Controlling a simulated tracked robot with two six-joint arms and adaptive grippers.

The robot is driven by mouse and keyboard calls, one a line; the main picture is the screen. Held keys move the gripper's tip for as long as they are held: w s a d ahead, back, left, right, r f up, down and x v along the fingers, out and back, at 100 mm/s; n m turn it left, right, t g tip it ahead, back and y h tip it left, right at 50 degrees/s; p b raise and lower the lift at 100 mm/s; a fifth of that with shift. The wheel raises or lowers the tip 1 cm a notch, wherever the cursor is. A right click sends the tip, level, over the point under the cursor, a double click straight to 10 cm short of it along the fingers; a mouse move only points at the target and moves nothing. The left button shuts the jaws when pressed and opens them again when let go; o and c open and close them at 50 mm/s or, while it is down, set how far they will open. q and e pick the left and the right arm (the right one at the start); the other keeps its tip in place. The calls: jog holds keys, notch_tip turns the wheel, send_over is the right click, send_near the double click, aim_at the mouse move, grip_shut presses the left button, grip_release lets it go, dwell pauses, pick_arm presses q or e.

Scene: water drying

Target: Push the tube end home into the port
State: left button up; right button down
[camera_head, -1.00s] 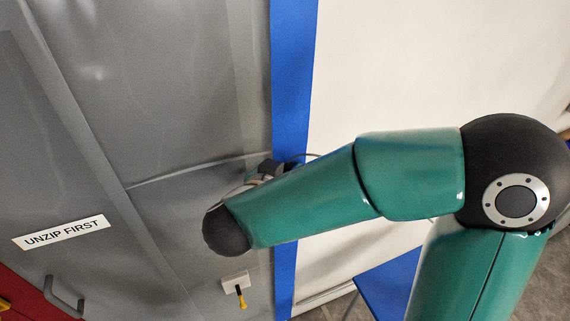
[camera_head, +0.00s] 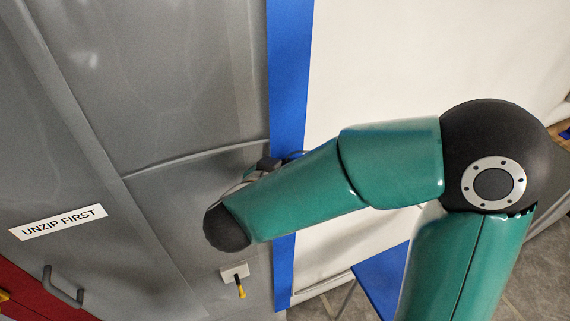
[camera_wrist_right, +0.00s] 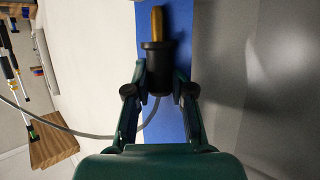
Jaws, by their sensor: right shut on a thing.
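The tube end shows in the right wrist view as a black collared fitting (camera_wrist_right: 157,58) with a brass-coloured tip (camera_wrist_right: 158,22) pointing away from my palm. My right gripper (camera_wrist_right: 159,82) is shut on the black fitting, one finger on each side. A thin grey tube (camera_wrist_right: 80,132) loops from below the fitting to the left. In the head view my right gripper (camera_head: 268,164) is mostly hidden behind my green forearm, near the blue strip. I cannot make out the port in either view. My left gripper is not in view.
A grey sheet (camera_head: 190,90) with an "UNZIP FIRST" label (camera_head: 58,222) fills the left. A vertical blue strip (camera_head: 287,80) borders a white panel (camera_head: 390,60). A white plate with a yellow lever (camera_head: 240,288) sits below my wrist. A blue-topped stand (camera_head: 382,283) is lower right.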

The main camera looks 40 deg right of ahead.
jog(key=shift+p, duration=1.05)
dwell(1.2)
jog(key=shift+f+b, duration=1.1)
jog(key=shift+f, duration=0.8)
jog(key=c, duration=0.9)
grip_release()
jog(key=shift+a+r, duration=0.1)
jog(key=shift+a, duration=0.05)
jog(key=v, duration=1.1)
jog(key=shift+s+a, duration=0.2)
jog(key=shift+s, duration=0.15)
